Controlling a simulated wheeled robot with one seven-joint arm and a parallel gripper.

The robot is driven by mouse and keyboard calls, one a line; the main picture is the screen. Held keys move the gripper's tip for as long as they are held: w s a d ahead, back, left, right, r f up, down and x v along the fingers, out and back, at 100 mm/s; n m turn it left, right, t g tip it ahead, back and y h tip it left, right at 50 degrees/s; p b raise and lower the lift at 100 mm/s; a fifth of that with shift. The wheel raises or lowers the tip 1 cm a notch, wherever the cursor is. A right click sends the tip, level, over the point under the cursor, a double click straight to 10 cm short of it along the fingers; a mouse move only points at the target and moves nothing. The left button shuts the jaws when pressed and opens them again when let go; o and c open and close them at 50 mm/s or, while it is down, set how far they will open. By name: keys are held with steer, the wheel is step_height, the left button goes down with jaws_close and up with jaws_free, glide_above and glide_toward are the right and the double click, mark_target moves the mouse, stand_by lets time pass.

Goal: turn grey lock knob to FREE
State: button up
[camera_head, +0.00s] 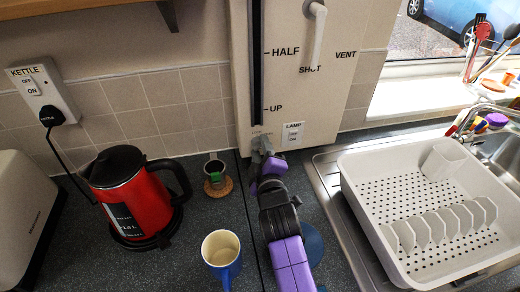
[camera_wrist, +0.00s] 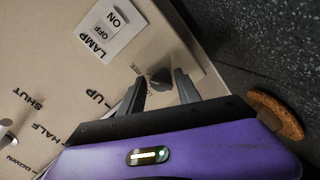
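The grey lock knob (camera_wrist: 160,78) is on the beige panel (camera_wrist: 60,65) in the wrist view, low near its edge. Small lettering ending in "REE" is beside it, partly hidden by a finger. Which way the knob points is too small to tell. My gripper (camera_wrist: 159,86) is open, one finger on each side of the knob, with gaps visible between. In the head view my gripper (camera_head: 263,148) is at the bottom of the panel (camera_head: 290,100), and it hides most of the knob.
A LAMP switch (camera_head: 293,135) is just right of my gripper. A red kettle (camera_head: 135,195), a small cup on a cork coaster (camera_head: 218,188) and a blue mug (camera_head: 221,252) stand to the left. A dish rack (camera_head: 375,215) is to the right. A handle (camera_head: 317,35) juts out above.

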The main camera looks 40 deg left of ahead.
steer(key=shift+o, duration=0.7)
steer(key=shift+s, duration=0.1)
steer(key=f+v, duration=0.1)
steer(key=v, duration=0.6)
steer(key=shift+s+d+r+b, duration=0.2)
steer(key=shift+d+r+b, duration=0.1)
steer(key=shift+r, duration=0.15)
